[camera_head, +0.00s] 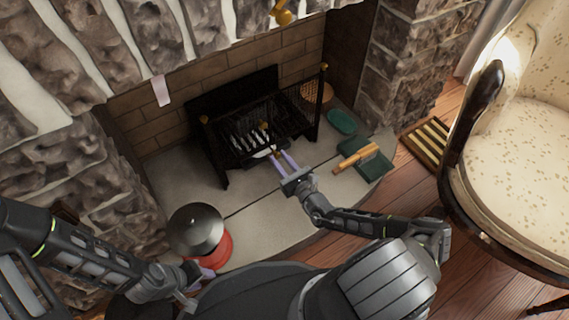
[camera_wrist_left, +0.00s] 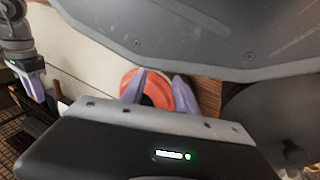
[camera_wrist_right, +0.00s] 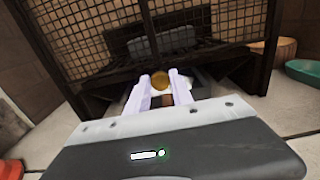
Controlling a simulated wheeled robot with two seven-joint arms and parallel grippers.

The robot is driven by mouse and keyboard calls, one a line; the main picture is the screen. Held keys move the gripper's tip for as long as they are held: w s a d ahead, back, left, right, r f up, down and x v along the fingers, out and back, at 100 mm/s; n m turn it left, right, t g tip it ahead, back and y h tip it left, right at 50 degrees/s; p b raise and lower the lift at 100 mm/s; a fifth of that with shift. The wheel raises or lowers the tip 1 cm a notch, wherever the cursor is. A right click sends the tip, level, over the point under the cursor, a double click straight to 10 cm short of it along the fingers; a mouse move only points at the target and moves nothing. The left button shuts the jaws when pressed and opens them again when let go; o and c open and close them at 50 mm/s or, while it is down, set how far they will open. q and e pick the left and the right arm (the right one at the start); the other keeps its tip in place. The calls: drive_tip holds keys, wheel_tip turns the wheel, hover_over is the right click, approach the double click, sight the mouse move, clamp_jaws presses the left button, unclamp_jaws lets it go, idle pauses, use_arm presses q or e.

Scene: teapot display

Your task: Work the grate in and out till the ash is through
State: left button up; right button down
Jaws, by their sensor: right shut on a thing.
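The black fireplace grate (camera_head: 262,120) stands in the brick firebox, with pale bars or pieces (camera_head: 245,140) visible inside it. My right gripper (camera_head: 285,160) reaches its front low down. In the right wrist view its lavender fingers (camera_wrist_right: 163,80) are closed about a round brass knob (camera_wrist_right: 160,78) at the grate's lower front. How far the grate is drawn out, and any ash under it, I cannot make out.
A metal-lidded pot (camera_head: 196,228) on a red base (camera_head: 217,250) stands left on the pale hearth (camera_head: 300,205). A green dustpan (camera_head: 370,165) with a wooden-handled tool (camera_head: 357,158) and a green dish (camera_head: 341,122) lie right. An armchair (camera_head: 515,150) is far right.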

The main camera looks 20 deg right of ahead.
drive_tip(key=shift+w+d+r, duration=0.1)
drive_tip(key=shift+w, duration=0.05)
drive_tip(key=c, duration=1.2)
unclamp_jaws()
drive_tip(key=shift+o, duration=0.2)
drive_tip(key=shift+s+p, duration=0.3)
drive_tip(key=shift+s, duration=0.25)
drive_tip(key=s, duration=0.2)
drive_tip(key=s+p, duration=0.1)
drive_tip(key=s, duration=0.1)
drive_tip(key=s+d+p, duration=0.1)
drive_tip(key=s, duration=0.1)
drive_tip(key=shift+s, duration=0.3)
